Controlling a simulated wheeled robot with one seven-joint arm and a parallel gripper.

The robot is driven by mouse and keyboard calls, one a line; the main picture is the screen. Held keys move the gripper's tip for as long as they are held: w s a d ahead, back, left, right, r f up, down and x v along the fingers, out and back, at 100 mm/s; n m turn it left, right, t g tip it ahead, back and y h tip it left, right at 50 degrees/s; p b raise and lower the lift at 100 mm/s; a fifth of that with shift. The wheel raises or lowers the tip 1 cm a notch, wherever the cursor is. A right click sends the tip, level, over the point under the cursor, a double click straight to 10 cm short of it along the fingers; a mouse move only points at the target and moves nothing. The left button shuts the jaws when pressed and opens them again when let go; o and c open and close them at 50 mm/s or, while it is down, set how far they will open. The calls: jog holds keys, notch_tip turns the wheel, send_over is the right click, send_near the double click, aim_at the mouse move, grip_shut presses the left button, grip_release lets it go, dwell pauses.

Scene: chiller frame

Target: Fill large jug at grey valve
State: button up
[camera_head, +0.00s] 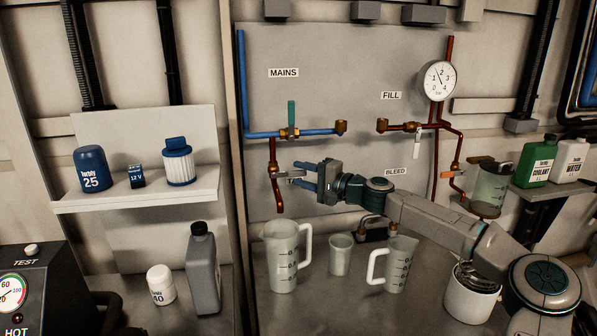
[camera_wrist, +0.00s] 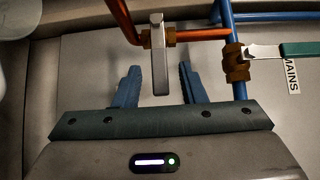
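The grey valve (camera_head: 292,174) sits on a copper pipe at the left of the panel, below the blue mains pipe. Its grey lever (camera_wrist: 159,70) lies between my fingers in the wrist view. My gripper (camera_head: 303,176) is open, with its blue fingers at the lever. I cannot tell whether they touch it. The large jug (camera_head: 282,262), translucent with a handle on its right, stands upright on the counter under the copper pipe's open lower end (camera_head: 280,207). No stream of liquid shows, and its contents cannot be made out.
A small beaker (camera_head: 340,255) and a smaller jug (camera_head: 395,266) stand right of the large jug. A green lever (camera_head: 291,112) is on the mains pipe, close to my gripper in the wrist view.

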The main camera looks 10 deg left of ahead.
jog(key=shift+x, duration=0.85)
grip_shut()
